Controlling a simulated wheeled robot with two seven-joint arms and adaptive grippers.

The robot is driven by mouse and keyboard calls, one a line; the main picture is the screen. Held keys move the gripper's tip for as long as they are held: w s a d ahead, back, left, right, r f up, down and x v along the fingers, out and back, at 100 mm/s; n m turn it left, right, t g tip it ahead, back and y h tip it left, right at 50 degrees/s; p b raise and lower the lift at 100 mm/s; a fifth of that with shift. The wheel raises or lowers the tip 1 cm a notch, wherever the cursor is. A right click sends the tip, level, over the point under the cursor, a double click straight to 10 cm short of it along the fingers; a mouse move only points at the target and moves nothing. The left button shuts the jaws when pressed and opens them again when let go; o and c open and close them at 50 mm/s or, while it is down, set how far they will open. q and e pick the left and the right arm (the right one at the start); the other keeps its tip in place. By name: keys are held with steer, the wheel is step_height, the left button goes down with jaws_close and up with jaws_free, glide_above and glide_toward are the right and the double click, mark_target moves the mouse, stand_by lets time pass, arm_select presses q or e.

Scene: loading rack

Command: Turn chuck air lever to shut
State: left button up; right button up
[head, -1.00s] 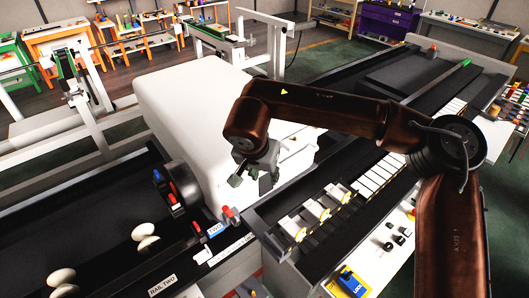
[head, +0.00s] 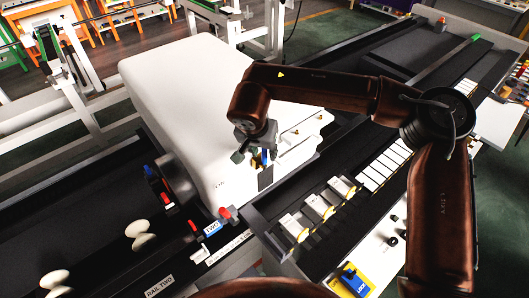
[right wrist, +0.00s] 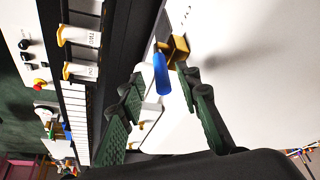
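The chuck air lever is a blue handle (right wrist: 162,73) on a brass valve body (right wrist: 175,48), mounted on the white machine housing (head: 185,85). In the right wrist view the handle hangs down from the brass body, between the two fingertips. In the head view the blue handle (head: 264,157) is partly hidden by the gripper. My right gripper (head: 256,155) is at the housing's front corner; in the right wrist view its green padded fingers (right wrist: 161,82) are apart and straddle the handle. Contact cannot be told. My left gripper is out of view.
A dark rail (head: 345,232) with white blocks in yellow-edged holders runs right of the housing. Red knobs (head: 225,213) and a blue label stand at the housing's lower front. Several pale oval parts (head: 138,228) lie on the left rail.

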mark_target(263, 151)
steer(key=x, duration=0.3)
steer(key=shift+w+r, duration=0.2)
steer(key=shift+w, duration=0.1)
steer(key=shift+s+f, duration=0.15)
steer(key=shift+f, duration=0.05)
steer(key=shift+c, duration=1.1)
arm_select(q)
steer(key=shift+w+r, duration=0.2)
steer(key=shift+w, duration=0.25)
arm_select(e)
jaws_close()
